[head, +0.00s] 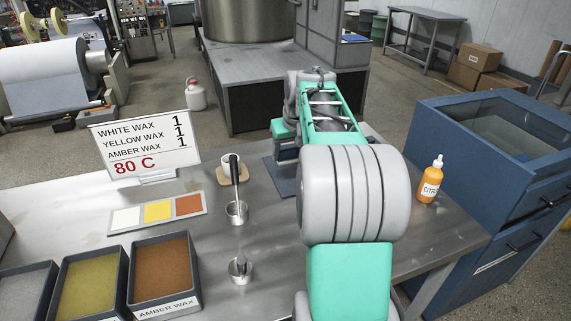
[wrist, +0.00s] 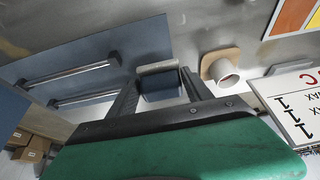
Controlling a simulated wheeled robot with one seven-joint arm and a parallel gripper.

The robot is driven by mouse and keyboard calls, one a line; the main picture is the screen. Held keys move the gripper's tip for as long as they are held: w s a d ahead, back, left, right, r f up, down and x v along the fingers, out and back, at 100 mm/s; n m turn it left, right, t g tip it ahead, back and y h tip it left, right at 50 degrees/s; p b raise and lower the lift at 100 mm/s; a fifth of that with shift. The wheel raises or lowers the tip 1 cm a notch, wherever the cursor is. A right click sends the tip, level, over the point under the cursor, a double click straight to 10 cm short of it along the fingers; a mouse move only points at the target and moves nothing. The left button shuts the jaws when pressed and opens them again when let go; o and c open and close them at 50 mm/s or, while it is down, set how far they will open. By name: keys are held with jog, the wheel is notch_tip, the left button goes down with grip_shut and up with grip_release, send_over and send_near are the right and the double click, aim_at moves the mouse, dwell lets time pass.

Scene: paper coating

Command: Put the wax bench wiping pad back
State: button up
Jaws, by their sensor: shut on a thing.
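My gripper (wrist: 160,79) is shut on the wiping pad (wrist: 160,88), a dark blue block with a grey strip along its top in the wrist view. The pad sits between the two dark fingers, at the edge of a flat blue mat (wrist: 120,50) with two metal bars. Whether the pad touches the mat or table is unclear. In the head view the mat (head: 281,180) lies on the bench, partly hidden by my arm. My gripper (head: 287,153) is low over its far end there, and the pad cannot be made out clearly.
Left of the mat are a white cup (head: 229,158) on a wooden coaster (head: 222,179) and a wax sign (head: 145,148). Nearer stand two metal cups (head: 236,212), a colour strip (head: 157,213) and wax trays (head: 163,272). An orange bottle (head: 430,180) and blue cabinet (head: 475,160) are right.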

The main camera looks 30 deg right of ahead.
jog(key=w+d+f, duration=0.1)
jog(key=f, duration=0.1)
jog(key=w+d+f, duration=0.1)
jog(key=w+f, duration=0.1)
jog(key=w+d+f, duration=0.1)
jog(key=w+f, duration=0.1)
jog(key=shift+d+f, duration=0.1)
jog(key=shift+f, duration=1.8)
jog(key=o, duration=1.3)
jog(key=shift+r+p, duration=0.3)
jog(key=shift+p, duration=0.05)
jog(key=v, duration=1.1)
jog(key=shift+s+r, duration=0.15)
jog(key=shift+r, duration=0.25)
